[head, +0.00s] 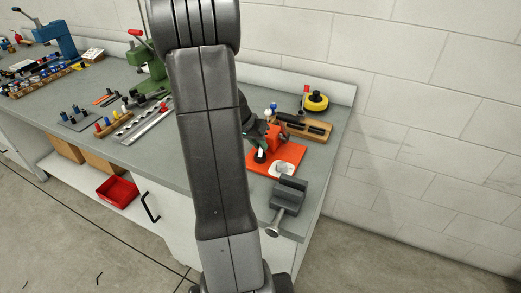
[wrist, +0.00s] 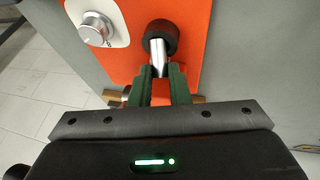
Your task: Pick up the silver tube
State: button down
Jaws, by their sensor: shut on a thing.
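The silver tube (wrist: 159,57) shows in the wrist view between the green fingers of my gripper (wrist: 161,75), which is shut on it. Its far end meets a black round collar (wrist: 160,34) over an orange plate (wrist: 190,60); I cannot tell whether it sits inside the collar. In the head view my gripper (head: 262,146) is low over the orange plate (head: 289,157) near the right end of the bench, and the tube is a small pale spot (head: 260,153). My arm hides part of the bench.
A silver knob on a white disc (wrist: 94,29) sits beside the collar. Brass pieces (wrist: 113,97) show beside the fingers. A grey vise (head: 289,194) stands at the bench's front edge. A wooden rack (head: 305,127) and yellow roll (head: 316,101) lie behind. A green press (head: 149,62) stands left.

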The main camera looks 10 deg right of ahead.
notch_tip(320, 180, up, 9)
jog(key=w+a+f+n, duration=0.1)
jog(key=w+a+f, duration=0.1)
jog(key=a, duration=0.1)
jog(key=w+a+f+n, duration=0.1)
jog(key=w+a+f, duration=0.2)
jog(key=a, duration=0.1)
jog(key=w+a+f+t, duration=0.1)
jog(key=w+a+f, duration=0.2)
jog(key=shift+a+f+n+y, duration=0.2)
jog(key=shift+n+y, duration=0.1)
jog(key=shift+n, duration=0.1)
jog(key=s+d+m+h, duration=0.1)
jog(key=s+d+m, duration=0.1)
jog(key=shift+m, duration=0.4)
jog(key=s+m, duration=0.1)
jog(key=d+m+h, duration=0.1)
jog(key=shift+s+d+r+m, duration=0.2)
jog(key=shift+s+d+m, duration=0.05)
jog(key=shift+s+m, duration=0.15)
jog(key=s+d+r+m+g+h, duration=0.4)
jog(key=s+d+r+m+h, duration=0.15)
jog(key=m, duration=0.35)
jog(key=shift+h, duration=0.45)
jog(key=shift+w+a+f+b, duration=0.1)
jog(key=shift+a+f+b, duration=0.05)
jog(key=shift+f, duration=1.3)
jog(key=shift+w+a+f+b, duration=0.1)
jog(key=shift+f+b, duration=0.05)
jog(key=shift+f, duration=1.3)
